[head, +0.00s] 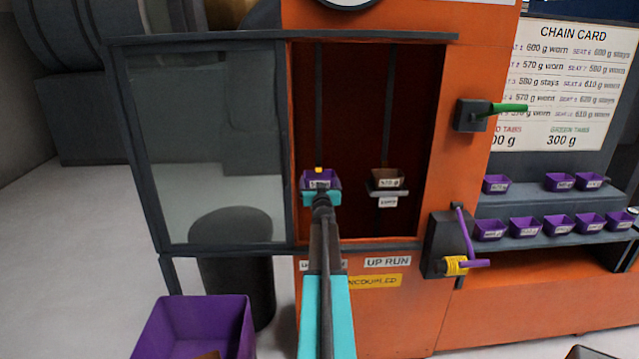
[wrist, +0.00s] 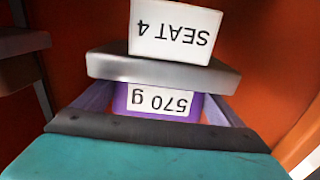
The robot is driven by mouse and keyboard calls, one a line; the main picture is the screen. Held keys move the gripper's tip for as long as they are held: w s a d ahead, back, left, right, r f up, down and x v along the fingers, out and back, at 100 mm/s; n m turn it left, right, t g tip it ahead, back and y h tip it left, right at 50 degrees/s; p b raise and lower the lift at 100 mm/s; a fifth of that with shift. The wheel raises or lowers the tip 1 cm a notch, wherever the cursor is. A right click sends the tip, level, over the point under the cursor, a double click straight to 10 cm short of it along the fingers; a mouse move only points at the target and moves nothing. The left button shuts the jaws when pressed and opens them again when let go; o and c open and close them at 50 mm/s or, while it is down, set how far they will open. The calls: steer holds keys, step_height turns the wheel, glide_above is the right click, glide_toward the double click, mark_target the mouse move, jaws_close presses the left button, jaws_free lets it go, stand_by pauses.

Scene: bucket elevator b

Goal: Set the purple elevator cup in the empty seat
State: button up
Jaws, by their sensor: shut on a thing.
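The purple elevator cup (head: 320,181) is in the left lane of the open orange cabinet, at the tip of my gripper (head: 321,194). In the wrist view, which is upside down, the cup (wrist: 156,101) shows a "570 g" label, and my gripper is shut on it. A grey seat ledge (wrist: 150,69) lies right against the cup in that picture, with a "SEAT 4" plate (wrist: 172,33) beyond it. I cannot tell whether the cup rests on the ledge or hovers just over it. In the head view, my gripper hides the seat there.
A brown cup (head: 387,180) sits on the right lane's ledge. A glazed door (head: 205,140) stands open at left. A green-handled lever (head: 507,108) and purple crank (head: 465,235) are on the right. Several purple cups (head: 525,227) stand on shelves. A purple bin (head: 190,320) is lower left.

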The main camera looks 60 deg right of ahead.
steer(key=shift+a+f, duration=0.1)
steer(key=shift+f, duration=0.55)
steer(key=c, duration=0.3)
steer(key=o, duration=1.6)
steer(key=shift+f, duration=0.15)
steer(key=shift+r, duration=0.35)
steer(key=shift+r+p, duration=0.5)
steer(key=shift+r, duration=0.2)
steer(key=shift+s+a+f, duration=0.15)
steer(key=shift+s+a, duration=0.05)
steer(key=shift+s, duration=0.05)
steer(key=b+v, duration=0.1)
steer(key=v, duration=1)
steer(key=shift+a, duration=0.15)
